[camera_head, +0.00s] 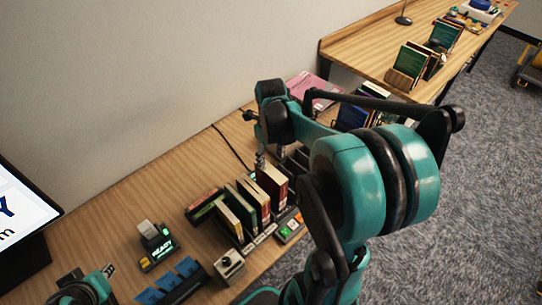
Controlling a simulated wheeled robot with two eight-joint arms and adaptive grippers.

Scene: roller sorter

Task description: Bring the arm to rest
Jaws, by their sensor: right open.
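My right arm, teal and black, comes up from the lower right and bends across the middle of the view.
A monitor (22,222) stands at the left. A small device with a green lit display (160,250), a blue rack (172,282) and a grey knob box (229,266) lie near the front. A second desk (375,50) with books is behind. Carpet is open at right.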

